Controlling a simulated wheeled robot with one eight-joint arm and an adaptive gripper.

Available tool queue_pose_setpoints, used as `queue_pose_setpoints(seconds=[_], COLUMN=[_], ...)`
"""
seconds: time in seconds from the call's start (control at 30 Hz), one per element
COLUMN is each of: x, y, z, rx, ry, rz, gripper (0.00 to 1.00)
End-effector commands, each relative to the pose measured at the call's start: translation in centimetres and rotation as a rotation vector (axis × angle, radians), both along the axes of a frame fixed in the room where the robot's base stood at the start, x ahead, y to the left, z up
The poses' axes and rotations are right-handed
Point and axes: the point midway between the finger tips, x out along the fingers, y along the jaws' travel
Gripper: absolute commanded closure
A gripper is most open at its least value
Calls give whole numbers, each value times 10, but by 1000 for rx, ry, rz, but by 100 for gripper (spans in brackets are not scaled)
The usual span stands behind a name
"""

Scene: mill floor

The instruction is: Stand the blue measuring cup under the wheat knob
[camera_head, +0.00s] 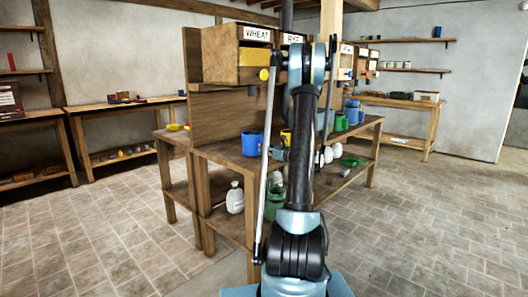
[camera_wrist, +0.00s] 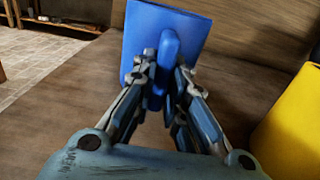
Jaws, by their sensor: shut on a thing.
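The blue measuring cup (camera_head: 252,143) is on or just above the wooden counter below the WHEAT bin, upright. Whether its base touches the wood is unclear. In the wrist view the cup (camera_wrist: 188,28) is close ahead, its handle between my fingers. My gripper (camera_wrist: 158,85) is shut on that handle; in the head view my arm partly hides it. The wheat knob (camera_head: 264,74) is yellow, on the front of the WHEAT bin (camera_head: 222,55), above the cup and slightly to its right. A dark spout (camera_head: 251,91) hangs under the bin, roughly above the cup.
A yellow cup (camera_wrist: 292,125) stands close to the right of my gripper; it also shows beside my arm (camera_head: 286,136). More bins stand right of WHEAT. Blue and green cups (camera_head: 341,123) stand farther along the counter. White sacks (camera_head: 235,198) sit on the lower shelf.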

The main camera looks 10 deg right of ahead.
Motion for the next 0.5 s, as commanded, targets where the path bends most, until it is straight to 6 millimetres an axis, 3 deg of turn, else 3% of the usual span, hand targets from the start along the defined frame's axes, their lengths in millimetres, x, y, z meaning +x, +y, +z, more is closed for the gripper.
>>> queue_pose_setpoints(seconds=[0.43,0.47,0.5], x=[0,0,0], y=[1,1,1], z=[-6,-6,-6], rx=[0,0,0], ry=[0,0,0], rz=[1,1,1], gripper=[100,80,71])
